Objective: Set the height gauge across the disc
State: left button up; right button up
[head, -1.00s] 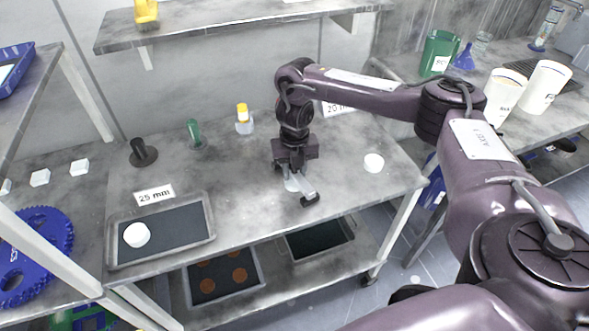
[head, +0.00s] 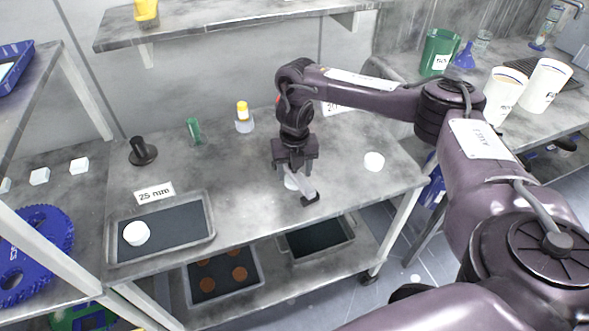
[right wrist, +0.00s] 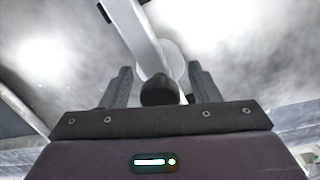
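The height gauge (head: 303,187) is a light grey bar with black end parts on the grey bench, below my right gripper (head: 291,172). In the right wrist view the gauge (right wrist: 146,38) runs slantwise between the fingers, with a dark rounded knob close to the palm. Slim gaps show between the fingers of my right gripper (right wrist: 160,78) and the knob, so it looks open around it. A pale disc (head: 290,183) lies under the gauge, partly hidden; it also shows in the right wrist view (right wrist: 176,62). My left gripper is out of view.
A black-handled tool (head: 141,152), green bottle (head: 194,130) and yellow-capped bottle (head: 243,118) stand farther back.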

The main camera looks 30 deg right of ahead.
notch_tip(320, 180, up, 8)
jog(key=shift+f+p, duration=0.1)
jog(key=shift+p, duration=1.15)
